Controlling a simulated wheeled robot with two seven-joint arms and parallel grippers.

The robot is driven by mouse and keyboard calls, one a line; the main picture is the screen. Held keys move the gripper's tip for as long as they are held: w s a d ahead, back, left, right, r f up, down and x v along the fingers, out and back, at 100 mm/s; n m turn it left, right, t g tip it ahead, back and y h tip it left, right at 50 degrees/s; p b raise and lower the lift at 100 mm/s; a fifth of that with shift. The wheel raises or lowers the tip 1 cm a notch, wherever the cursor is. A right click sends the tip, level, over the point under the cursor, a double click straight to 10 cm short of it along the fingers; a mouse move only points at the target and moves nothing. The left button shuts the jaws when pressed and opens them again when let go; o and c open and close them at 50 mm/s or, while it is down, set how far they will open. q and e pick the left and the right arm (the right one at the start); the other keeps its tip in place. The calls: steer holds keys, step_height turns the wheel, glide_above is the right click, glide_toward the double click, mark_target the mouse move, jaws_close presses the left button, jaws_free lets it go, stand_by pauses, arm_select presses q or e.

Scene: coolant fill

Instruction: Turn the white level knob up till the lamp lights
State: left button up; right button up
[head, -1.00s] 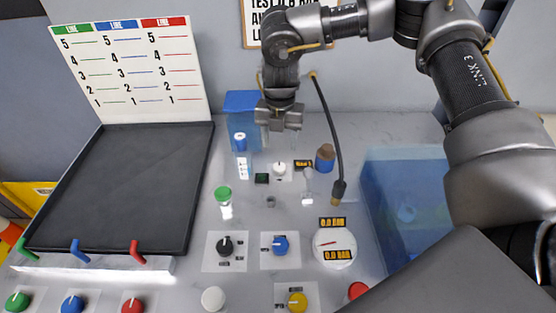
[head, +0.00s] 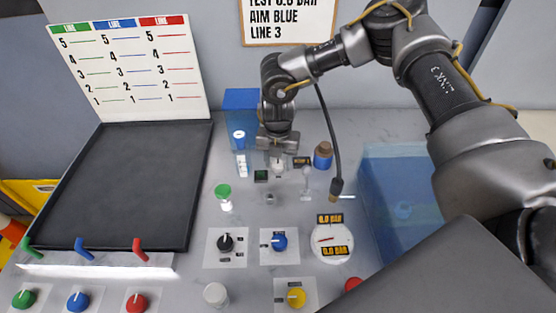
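A small white knob (head: 278,169) sits on a pale plate on the back part of the grey worktop. A small dark green square (head: 261,176), which looks like an unlit lamp, is just left of it. My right gripper (head: 277,150) points down right above the small white knob and partly hides it. I cannot tell whether its fingers touch the knob or how far apart they are. A larger white knob or cap (head: 215,294) is at the front of the worktop. My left gripper is not in view.
A clear blue container (head: 242,108) stands behind the gripper, and a brown-capped blue bottle (head: 323,156) to its right. A dark hose (head: 332,130) hangs close by. Black (head: 226,243), blue (head: 280,241) and yellow (head: 296,297) knobs and a gauge (head: 332,240) are nearer. A blue tank (head: 395,200) is right.

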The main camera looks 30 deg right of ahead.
steer(key=c, duration=0.7)
steer(key=shift+m, duration=0.4)
steer(key=m+p, duration=0.2)
steer(key=shift+r+m, duration=0.15)
steer(key=shift+m, duration=0.15)
steer(key=shift+m+p, duration=0.95)
steer(key=shift+m, duration=0.55)
steer(key=o, duration=1)
